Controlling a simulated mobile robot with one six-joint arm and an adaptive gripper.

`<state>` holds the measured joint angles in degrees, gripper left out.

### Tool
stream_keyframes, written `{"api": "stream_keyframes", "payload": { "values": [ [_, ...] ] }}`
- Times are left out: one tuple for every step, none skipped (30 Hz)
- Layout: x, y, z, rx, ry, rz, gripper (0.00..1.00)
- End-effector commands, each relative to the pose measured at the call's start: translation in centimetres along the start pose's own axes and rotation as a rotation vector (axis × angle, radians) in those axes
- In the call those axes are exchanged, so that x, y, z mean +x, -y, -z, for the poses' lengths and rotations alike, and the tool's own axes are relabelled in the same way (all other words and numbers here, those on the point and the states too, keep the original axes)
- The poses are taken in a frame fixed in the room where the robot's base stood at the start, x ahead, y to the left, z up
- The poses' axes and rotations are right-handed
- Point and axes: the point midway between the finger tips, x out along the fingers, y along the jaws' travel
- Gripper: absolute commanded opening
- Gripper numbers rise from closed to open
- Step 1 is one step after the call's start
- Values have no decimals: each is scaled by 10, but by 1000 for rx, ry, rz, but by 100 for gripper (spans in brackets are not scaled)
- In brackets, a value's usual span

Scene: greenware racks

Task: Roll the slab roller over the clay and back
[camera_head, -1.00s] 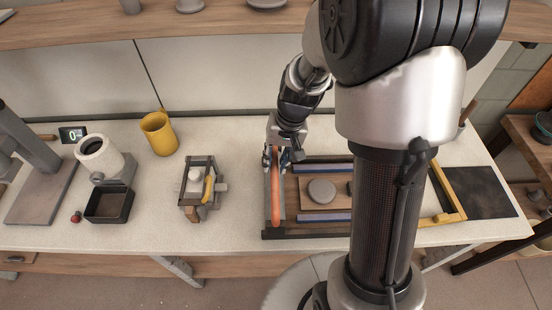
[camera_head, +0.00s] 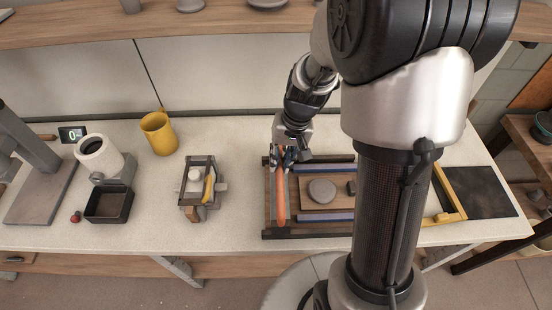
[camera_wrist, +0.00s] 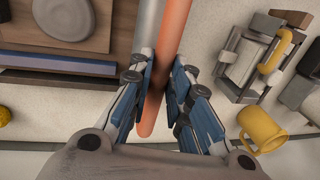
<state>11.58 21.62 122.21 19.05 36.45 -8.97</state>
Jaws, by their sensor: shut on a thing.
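The slab roller is an orange bar (camera_head: 281,200) lying across the left part of a dark wooden frame (camera_head: 345,232). My gripper (camera_head: 284,157) is shut on the bar near its far end. In the wrist view the orange bar (camera_wrist: 166,60) runs between my two blue-padded fingers (camera_wrist: 158,98), with a grey bar (camera_wrist: 148,35) beside it. The clay is a grey round slab (camera_head: 322,191) on a wooden board inside the frame, to the right of the roller and apart from it. My arm hides the frame's right part.
A yellow mug (camera_head: 158,134), a small dark press with a yellow handle (camera_head: 198,182) and a black tray (camera_head: 108,205) stand to the left. A yellow square frame (camera_head: 448,192) and a dark slab (camera_head: 480,191) lie to the right. Pale tabletop is clear between mug and frame.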

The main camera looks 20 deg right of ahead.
Motion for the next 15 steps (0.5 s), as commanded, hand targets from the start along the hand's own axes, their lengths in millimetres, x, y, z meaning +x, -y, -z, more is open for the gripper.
{"api": "stream_keyframes", "payload": {
  "values": [
    [-2, -10, 0, 4, -1, -1, 0],
    [-3, -16, 0, 6, -2, -1, 0],
    [-4, -25, 1, 6, -2, -1, 0],
    [-6, -32, 1, 8, -3, -1, 0],
    [-8, -40, 1, 8, -4, -1, 0],
    [-10, -51, 1, 8, -3, -1, 0],
    [-11, -59, 1, 8, -3, -1, 0],
    [-13, -68, 1, 8, -3, -1, 0],
    [-15, -79, 1, 8, -3, -1, 0],
    [-17, -87, 1, 9, -3, -1, 0],
    [-18, -95, 0, 8, -2, -1, 0],
    [-21, -105, 0, 8, -2, 0, 0],
    [-22, -113, 0, 9, -2, 0, 0],
    [-24, -120, 0, 8, -3, -1, 0],
    [-26, -129, 0, 7, -2, -1, 0]
  ]
}}
